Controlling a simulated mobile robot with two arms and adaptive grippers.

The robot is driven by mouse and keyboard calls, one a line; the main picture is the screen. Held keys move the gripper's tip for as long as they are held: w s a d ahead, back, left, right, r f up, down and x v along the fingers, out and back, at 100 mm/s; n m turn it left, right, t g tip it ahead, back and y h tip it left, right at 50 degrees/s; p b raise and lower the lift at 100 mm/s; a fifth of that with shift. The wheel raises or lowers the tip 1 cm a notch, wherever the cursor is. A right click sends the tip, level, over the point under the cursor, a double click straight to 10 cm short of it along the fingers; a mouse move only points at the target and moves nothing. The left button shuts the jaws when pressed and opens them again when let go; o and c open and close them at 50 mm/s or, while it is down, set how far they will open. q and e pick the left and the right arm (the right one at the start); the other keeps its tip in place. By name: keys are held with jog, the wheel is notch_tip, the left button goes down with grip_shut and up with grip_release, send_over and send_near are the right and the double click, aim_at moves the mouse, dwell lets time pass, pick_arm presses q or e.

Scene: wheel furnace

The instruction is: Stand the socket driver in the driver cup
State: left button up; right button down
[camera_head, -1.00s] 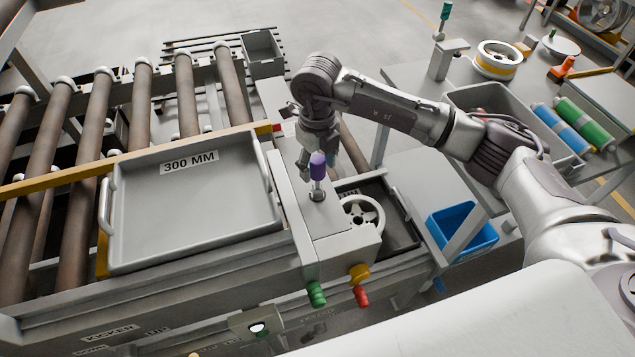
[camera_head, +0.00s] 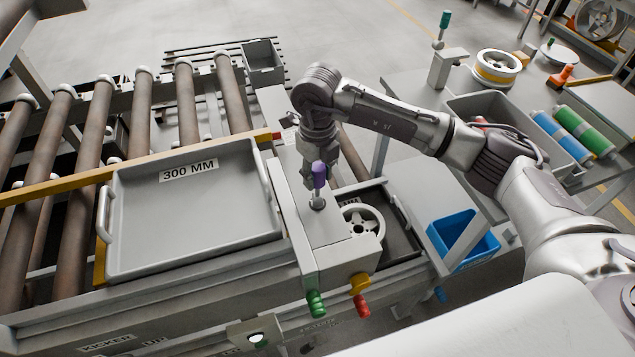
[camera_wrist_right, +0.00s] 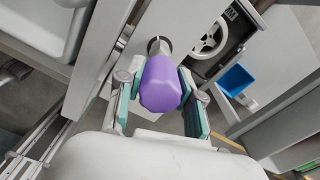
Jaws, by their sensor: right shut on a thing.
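The socket driver has a purple handle (camera_head: 319,174) and a thin shaft below it. It stands roughly upright over the small grey driver cup (camera_head: 317,204) on the panel top. In the right wrist view the purple handle (camera_wrist_right: 161,84) lies between my fingers, with the round cup (camera_wrist_right: 158,45) just beyond it. My right gripper (camera_head: 318,177) is shut on the handle from above. The shaft's lower end meets the cup in the picture; I cannot tell how deep it sits. My left gripper is not in view.
A grey tray marked 300 MM (camera_head: 130,247) lies left of the panel. A wheel (camera_head: 362,222) sits in a dark bin to its right. Green (camera_head: 315,303) and red (camera_head: 362,306) knobs stick out at the panel's front. A blue bin (camera_head: 478,250) stands farther right.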

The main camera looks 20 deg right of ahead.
jog(key=shift+r+p, duration=1.15)
jog(key=shift+r, duration=1.3)
